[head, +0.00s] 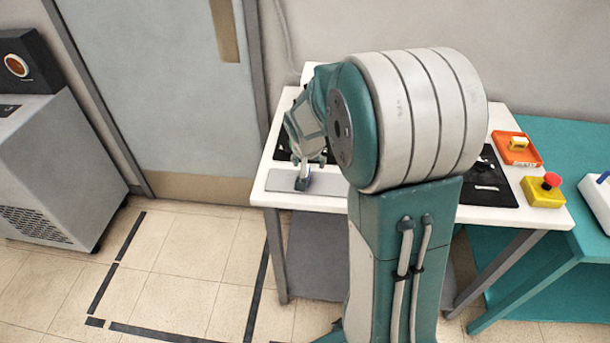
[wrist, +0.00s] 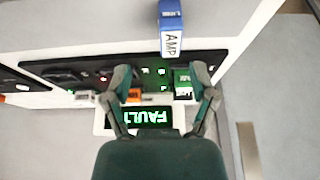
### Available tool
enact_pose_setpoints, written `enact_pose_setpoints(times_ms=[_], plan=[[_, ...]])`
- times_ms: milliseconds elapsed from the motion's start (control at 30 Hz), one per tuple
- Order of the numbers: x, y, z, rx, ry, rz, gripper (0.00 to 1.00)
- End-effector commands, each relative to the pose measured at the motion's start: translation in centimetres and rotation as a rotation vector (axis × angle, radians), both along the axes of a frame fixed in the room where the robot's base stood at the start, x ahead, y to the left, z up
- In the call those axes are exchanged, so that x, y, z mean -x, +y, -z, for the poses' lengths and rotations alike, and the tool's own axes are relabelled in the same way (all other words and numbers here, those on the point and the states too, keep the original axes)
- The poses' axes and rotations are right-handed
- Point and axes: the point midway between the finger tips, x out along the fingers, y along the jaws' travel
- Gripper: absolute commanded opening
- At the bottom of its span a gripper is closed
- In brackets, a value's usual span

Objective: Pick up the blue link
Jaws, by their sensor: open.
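The blue link (wrist: 172,14) is a blue block with a white face marked AMP. It is at the top of the wrist view, above and beyond my fingertips. In the head view a small dark blue piece (head: 302,183), which looks like the link, stands on the grey plate (head: 330,186) at the table's left front. My gripper (wrist: 161,74) is open, with nothing between its fingers. In the head view my gripper (head: 311,160) is just above the blue piece; whether they touch cannot be told.
The white table (head: 262,194) carries black panels, partly hidden by my arm. A green FAULT display (wrist: 146,117) shows below my fingertips. An orange tray (head: 530,157) and a red button on a yellow box (head: 543,198) are at the right.

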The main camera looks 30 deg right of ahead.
Motion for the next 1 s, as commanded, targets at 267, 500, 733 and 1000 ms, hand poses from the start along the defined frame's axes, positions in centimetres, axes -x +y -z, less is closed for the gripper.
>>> enact_pose_setpoints(times_ms=[267, 500, 733, 1000], plan=[[-1.0, -0.1, 2.5, 0.0, 0.002, -0.002, 0.74], [-2.2, -0.7, 5.4, -0.001, 0.001, -0.001, 0.74], [-2.3, -0.6, 5.8, 0.0, -0.001, 0.0, 0.74], [-2.3, -0.6, 5.8, 0.0, -0.001, -0.001, 0.0]])
